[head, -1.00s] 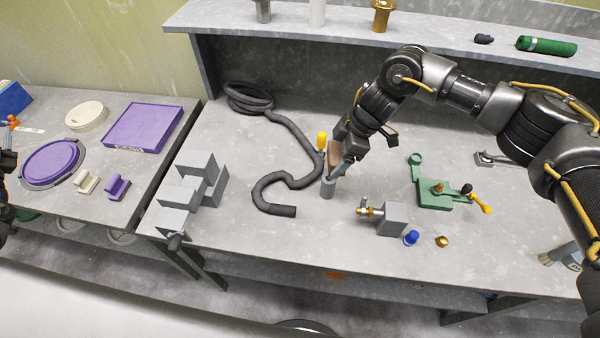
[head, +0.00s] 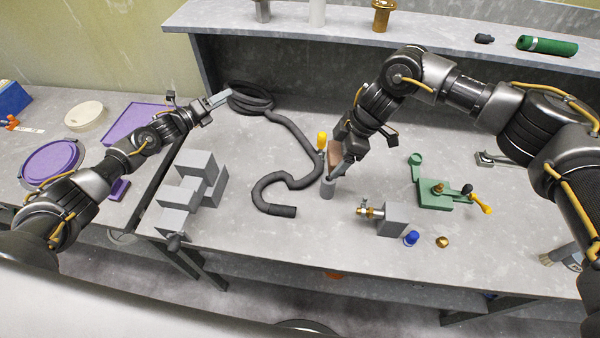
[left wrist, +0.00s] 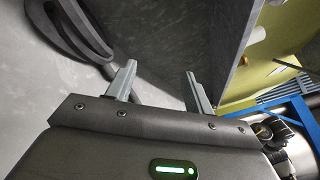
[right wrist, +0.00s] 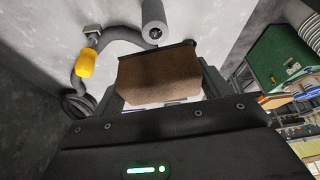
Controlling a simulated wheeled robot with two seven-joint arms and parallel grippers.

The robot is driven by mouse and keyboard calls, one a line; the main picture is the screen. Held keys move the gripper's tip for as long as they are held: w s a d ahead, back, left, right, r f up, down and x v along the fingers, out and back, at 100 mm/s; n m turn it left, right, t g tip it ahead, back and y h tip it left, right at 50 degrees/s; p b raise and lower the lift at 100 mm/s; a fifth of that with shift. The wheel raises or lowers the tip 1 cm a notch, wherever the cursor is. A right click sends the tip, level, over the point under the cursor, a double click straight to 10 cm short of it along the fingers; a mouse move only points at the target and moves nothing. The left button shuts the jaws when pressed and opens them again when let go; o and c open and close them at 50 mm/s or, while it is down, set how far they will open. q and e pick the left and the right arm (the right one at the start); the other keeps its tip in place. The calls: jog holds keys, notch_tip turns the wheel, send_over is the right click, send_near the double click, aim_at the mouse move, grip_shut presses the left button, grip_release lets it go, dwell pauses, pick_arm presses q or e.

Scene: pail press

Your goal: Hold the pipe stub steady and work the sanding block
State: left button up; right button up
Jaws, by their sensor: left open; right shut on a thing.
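The pipe stub (head: 328,189) is a short grey cylinder on the bench, near the front end of a dark hose. It shows in the right wrist view (right wrist: 153,18) just beyond the sanding block. The sanding block (right wrist: 160,75) is brown, and my right gripper (head: 341,160) is shut on it. The block is close to the stub; I cannot tell if they touch. My left gripper (head: 217,99) is open and empty, its fingers (left wrist: 157,86) apart, near the coiled hose at the back left of the bench, well away from the stub.
The dark hose (head: 293,135) curls between my grippers. Grey stepped blocks (head: 190,180) stand at the bench's left end. A yellow-handled tool (head: 322,140) is behind the stub. A grey block with a brass valve (head: 391,220) and a green crank device (head: 434,196) are to the right.

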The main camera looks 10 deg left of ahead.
pick_arm(q)
jog(key=d+m+g+h, duration=0.3)
jog(key=d+m, duration=0.4)
jog(key=d, duration=0.5)
jog(key=m+g+y, duration=0.1)
jog(key=m+g, duration=1.1)
jog(key=m, duration=0.2)
send_near(322, 185)
jog(key=d+f, duration=0.1)
jog(key=w+d+f, duration=0.1)
jog(key=shift+f, duration=0.35)
jog(key=shift+x, duration=4)
jog(key=shift+w+a, duration=0.1)
jog(key=c, duration=1.1)
jog(key=shift+c, duration=0.2)
jog(key=shift+f, duration=0.15)
